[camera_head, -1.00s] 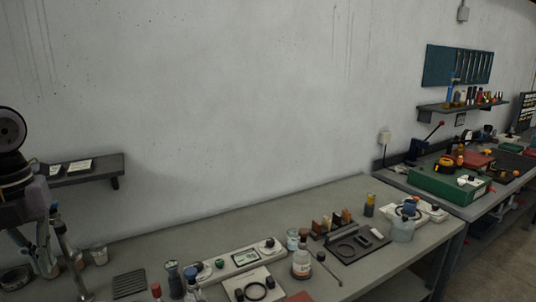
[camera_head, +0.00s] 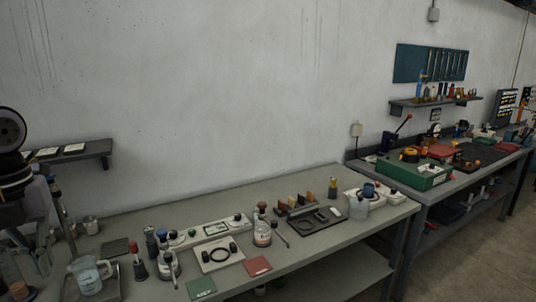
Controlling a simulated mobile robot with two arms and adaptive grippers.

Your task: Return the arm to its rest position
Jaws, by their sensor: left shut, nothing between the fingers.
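My left arm comes in at the left edge of the head view, with its dark round joints upright. My left gripper (camera_head: 38,258) hangs below them, pointing down over the left end of the near workbench (camera_head: 330,240). Its fingers are shut with nothing between them. Part of the gripper is cut off by the picture's edge. My right gripper is not in view.
A glass beaker (camera_head: 88,276) and a metal stand (camera_head: 64,215) are close to the gripper. A wall shelf (camera_head: 85,152) is behind the arm. Bottles and a white panel (camera_head: 214,230) crowd the bench. A second bench (camera_head: 455,180) stands at the right.

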